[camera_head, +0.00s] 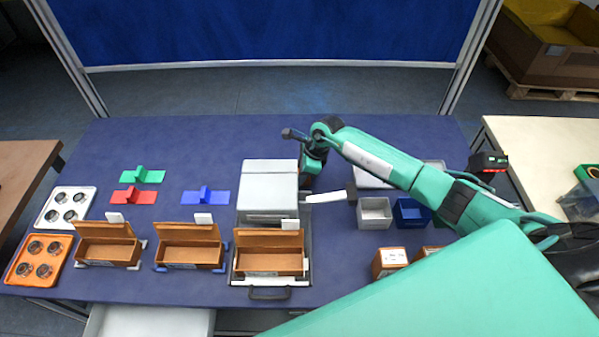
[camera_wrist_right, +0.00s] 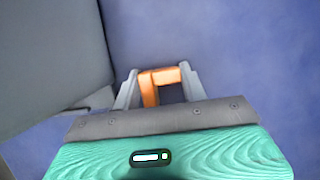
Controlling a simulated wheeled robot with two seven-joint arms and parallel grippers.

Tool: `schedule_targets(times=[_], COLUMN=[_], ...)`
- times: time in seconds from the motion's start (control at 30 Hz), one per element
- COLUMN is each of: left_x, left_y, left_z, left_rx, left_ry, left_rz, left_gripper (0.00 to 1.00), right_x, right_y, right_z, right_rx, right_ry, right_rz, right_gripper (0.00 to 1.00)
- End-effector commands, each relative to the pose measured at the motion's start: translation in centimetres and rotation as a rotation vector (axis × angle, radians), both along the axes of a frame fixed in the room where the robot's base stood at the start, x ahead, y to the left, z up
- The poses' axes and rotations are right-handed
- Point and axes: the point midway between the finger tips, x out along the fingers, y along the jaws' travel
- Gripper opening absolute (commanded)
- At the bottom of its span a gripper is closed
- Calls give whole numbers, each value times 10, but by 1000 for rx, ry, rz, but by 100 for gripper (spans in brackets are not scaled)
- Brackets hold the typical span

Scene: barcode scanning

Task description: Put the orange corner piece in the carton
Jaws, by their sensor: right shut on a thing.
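The orange corner piece (camera_wrist_right: 149,92) is between the fingers of my right gripper (camera_wrist_right: 158,72), which is shut on it, in the right wrist view. The piece shows as an angled L shape against the blue table. In the head view my right gripper is low beside the grey box, and the piece cannot be made out there. Three open brown cartons stand along the front of the table: left (camera_head: 108,252), middle (camera_head: 188,254) and right (camera_head: 268,262). The right one sits on a grey case. My left gripper is not in view.
The grey box (camera_head: 268,187) stands close left of my right gripper; its wall (camera_wrist_right: 45,60) fills the wrist view's left. Green (camera_head: 142,175), red (camera_head: 133,195) and blue (camera_head: 205,196) pieces lie left. Grey (camera_head: 374,221) and blue (camera_head: 411,217) bins stand right. The back table is clear.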

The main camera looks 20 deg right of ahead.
Motion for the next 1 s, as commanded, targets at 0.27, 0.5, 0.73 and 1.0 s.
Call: schedule_targets(times=[0.27,0.5,0.73,1.0], left_x=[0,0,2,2], left_y=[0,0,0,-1], left_z=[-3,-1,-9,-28], left_rx=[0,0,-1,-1], left_ry=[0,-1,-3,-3], left_rz=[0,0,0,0], left_gripper=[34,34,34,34], right_x=[0,0,-3,-12], right_y=[0,0,-10,-31], right_z=[-2,0,21,76], right_rx=[0,0,-2,-2], right_ry=[0,0,-4,-4], right_rz=[0,0,0,0], right_gripper=[64,64,64,64])
